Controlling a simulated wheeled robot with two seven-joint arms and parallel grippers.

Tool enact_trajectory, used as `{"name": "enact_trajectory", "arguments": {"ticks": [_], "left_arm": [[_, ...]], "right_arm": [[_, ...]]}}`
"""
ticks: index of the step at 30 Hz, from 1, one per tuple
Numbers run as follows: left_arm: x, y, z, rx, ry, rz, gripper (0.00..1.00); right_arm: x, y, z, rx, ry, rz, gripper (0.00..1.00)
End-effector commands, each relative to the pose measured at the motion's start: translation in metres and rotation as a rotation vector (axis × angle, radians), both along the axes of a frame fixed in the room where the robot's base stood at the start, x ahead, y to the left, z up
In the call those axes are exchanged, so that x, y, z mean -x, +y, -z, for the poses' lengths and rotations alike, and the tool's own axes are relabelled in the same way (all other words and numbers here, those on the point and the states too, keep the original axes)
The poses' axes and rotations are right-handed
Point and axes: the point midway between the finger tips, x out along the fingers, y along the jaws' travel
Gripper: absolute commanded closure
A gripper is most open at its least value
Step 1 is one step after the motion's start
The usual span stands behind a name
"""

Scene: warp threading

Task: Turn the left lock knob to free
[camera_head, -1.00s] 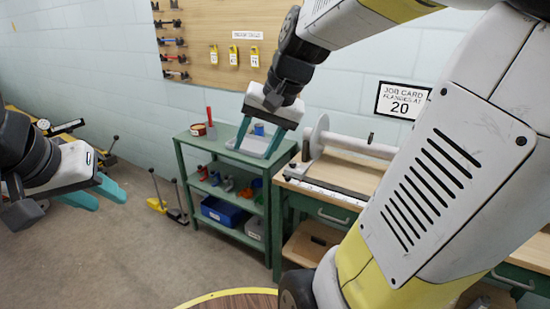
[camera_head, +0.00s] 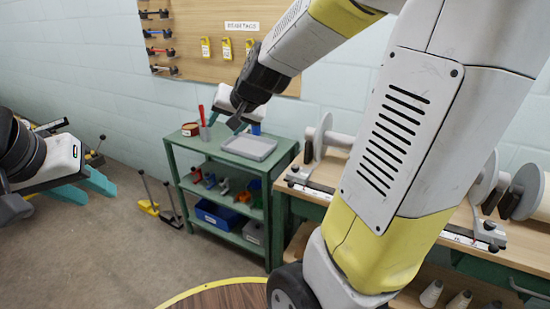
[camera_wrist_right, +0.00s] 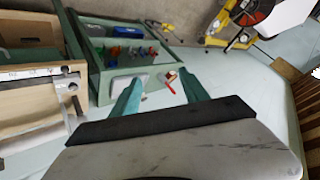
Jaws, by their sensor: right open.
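No left lock knob can be told for certain. On the bench rail, a small grey bracket with a dark knob (camera_head: 293,168) stands by the left spool (camera_head: 322,137). Another bracket with dark knobs (camera_head: 489,233) is further right. In the wrist view, a grey bracket with a round end (camera_wrist_right: 71,87) sits on the bench at left. My right gripper (camera_wrist_right: 160,88) is open and empty, apart from the bench; in the head view its body (camera_head: 228,101) is in front of the green shelf's top. My left gripper (camera_head: 98,194) is open and empty at far left.
A green shelf unit (camera_head: 270,160) holds a grey tray (camera_head: 249,147), a red-handled tool (camera_head: 202,116) and a blue bin (camera_head: 216,214). More spools (camera_head: 525,190) lie on the bench at right. My right arm hides the bench's middle. Floor tools (camera_head: 148,203) stand left of the shelf.

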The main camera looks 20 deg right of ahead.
Motion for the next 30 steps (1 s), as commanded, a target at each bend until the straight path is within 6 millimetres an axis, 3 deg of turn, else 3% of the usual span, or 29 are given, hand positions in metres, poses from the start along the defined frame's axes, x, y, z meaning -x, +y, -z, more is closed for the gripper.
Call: {"name": "enact_trajectory", "arguments": {"ticks": [5, 8, 12, 15, 18, 22, 27, 30], "left_arm": [[0.000, 0.000, 0.000, 0.000, 0.000, 0.000, 0.64], [0.000, 0.000, 0.000, 0.000, 0.000, 0.000, 0.64], [0.000, 0.000, 0.000, 0.000, 0.000, 0.000, 0.64], [0.000, 0.000, 0.000, 0.000, 0.000, 0.000, 0.64], [0.000, 0.000, 0.000, 0.000, 0.000, 0.000, 0.64], [0.000, 0.000, 0.000, 0.000, 0.000, 0.000, 0.64], [0.000, 0.000, 0.000, 0.000, 0.000, 0.000, 0.64], [0.000, 0.000, 0.000, 0.000, 0.000, 0.000, 0.64]], "right_arm": [[-0.058, -0.013, 0.033, -0.023, -0.021, 0.139, 0.47], [-0.097, -0.029, 0.063, -0.016, -0.043, 0.260, 0.47], [-0.141, -0.062, 0.115, 0.037, -0.079, 0.442, 0.47], [-0.161, -0.088, 0.154, 0.106, -0.112, 0.567, 0.47], [-0.172, -0.117, 0.191, 0.199, -0.152, 0.684, 0.47], [-0.172, -0.152, 0.236, 0.352, -0.216, 0.817, 0.47], [-0.152, -0.190, 0.281, 0.591, -0.323, 0.943, 0.47], [-0.137, -0.204, 0.296, 0.721, -0.389, 0.987, 0.47]]}}
